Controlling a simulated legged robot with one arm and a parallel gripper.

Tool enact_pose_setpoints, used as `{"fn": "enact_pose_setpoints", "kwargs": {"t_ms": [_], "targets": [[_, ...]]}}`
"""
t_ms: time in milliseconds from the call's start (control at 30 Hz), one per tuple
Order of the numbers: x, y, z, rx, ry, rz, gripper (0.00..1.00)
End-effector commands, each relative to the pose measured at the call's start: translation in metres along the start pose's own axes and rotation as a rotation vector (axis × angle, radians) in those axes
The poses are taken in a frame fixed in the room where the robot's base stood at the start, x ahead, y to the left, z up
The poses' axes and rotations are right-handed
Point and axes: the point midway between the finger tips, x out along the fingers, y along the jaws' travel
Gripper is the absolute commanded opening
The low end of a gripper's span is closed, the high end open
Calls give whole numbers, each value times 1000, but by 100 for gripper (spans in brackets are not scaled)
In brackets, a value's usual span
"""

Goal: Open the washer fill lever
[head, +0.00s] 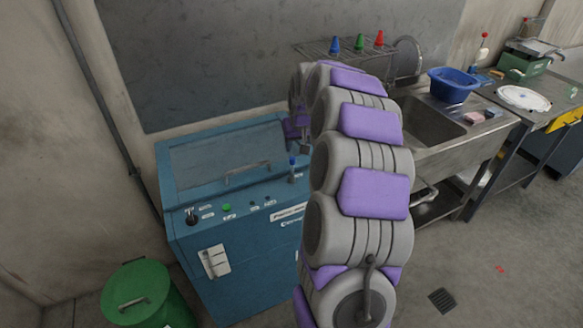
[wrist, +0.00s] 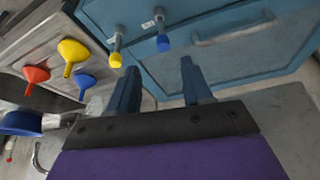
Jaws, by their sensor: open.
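The blue washer (head: 245,235) stands against the wall, lid shut. A lever with a blue knob (head: 292,161) stands up at the right of its top front; the knob also shows in the wrist view (wrist: 163,43). Beside it in the wrist view is a lever with a yellow knob (wrist: 115,60), hidden in the head view. Their labels are too small to read, so I cannot tell which is the fill lever. My gripper (wrist: 160,66) is open and empty. Its fingers point towards the levers, with the blue knob beyond the gap between them. My arm partly hides it in the head view.
A lid handle (head: 247,173) and a green button (head: 227,208) are on the washer. Right of it are a steel sink (head: 428,122) with a blue basin (head: 453,85). Funnels, including a yellow one (wrist: 72,52), are near my gripper. A green bin (head: 137,297) stands left.

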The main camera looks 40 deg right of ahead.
Motion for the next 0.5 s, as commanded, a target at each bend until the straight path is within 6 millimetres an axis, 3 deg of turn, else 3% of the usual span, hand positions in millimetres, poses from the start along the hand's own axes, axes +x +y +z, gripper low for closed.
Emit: {"fn": "enact_pose_setpoints", "kwargs": {"t_ms": [500], "targets": [[106, 1, 1, -2, -3, -2, 50]]}}
